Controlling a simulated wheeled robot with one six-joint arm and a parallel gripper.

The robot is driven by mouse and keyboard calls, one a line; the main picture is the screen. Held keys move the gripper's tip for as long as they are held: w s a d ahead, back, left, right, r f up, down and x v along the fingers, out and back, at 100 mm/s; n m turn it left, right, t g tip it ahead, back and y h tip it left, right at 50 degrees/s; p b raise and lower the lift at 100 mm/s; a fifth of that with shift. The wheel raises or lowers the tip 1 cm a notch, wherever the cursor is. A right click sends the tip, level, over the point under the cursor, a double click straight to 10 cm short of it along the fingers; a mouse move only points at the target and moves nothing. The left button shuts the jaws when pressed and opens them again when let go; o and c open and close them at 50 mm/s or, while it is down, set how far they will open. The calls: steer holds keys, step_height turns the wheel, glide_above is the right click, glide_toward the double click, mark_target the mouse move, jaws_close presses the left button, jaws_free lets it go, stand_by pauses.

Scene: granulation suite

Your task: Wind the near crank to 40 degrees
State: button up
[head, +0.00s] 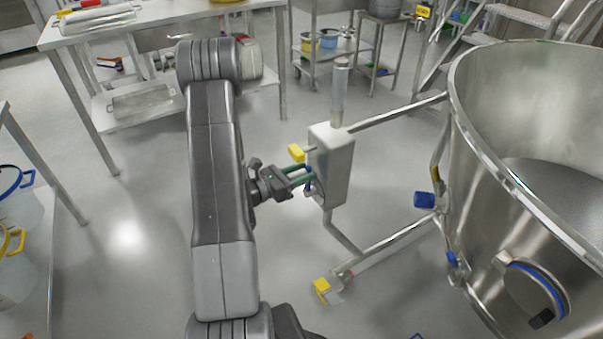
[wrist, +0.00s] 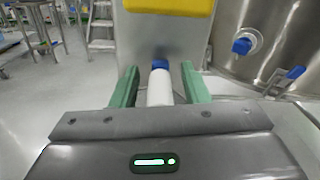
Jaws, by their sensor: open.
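A pale grey box (head: 332,165) is fixed on a steel frame beside the large steel vessel. In the wrist view, a white crank grip (wrist: 160,88) with a blue end (wrist: 160,64) stands out from the box toward me. My gripper (head: 304,175) is at the box's left face. Its green fingers (wrist: 158,72) are open, one on each side of the white grip, with a visible gap on both sides. The crank's arm and its angle are mostly hidden behind my gripper in the head view.
The steel vessel (head: 490,180) fills the right side, with blue knobs (head: 424,200) on its wall. A lower frame bar carries a yellow piece (head: 322,287). A steel table (head: 150,30) and a trolley (head: 325,50) stand behind. The floor left of the box is clear.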

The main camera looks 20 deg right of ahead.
steer(key=shift+c, duration=0.2)
jaws_close()
steer(key=shift+s+f+b, duration=0.1)
steer(key=shift+b, duration=0.3)
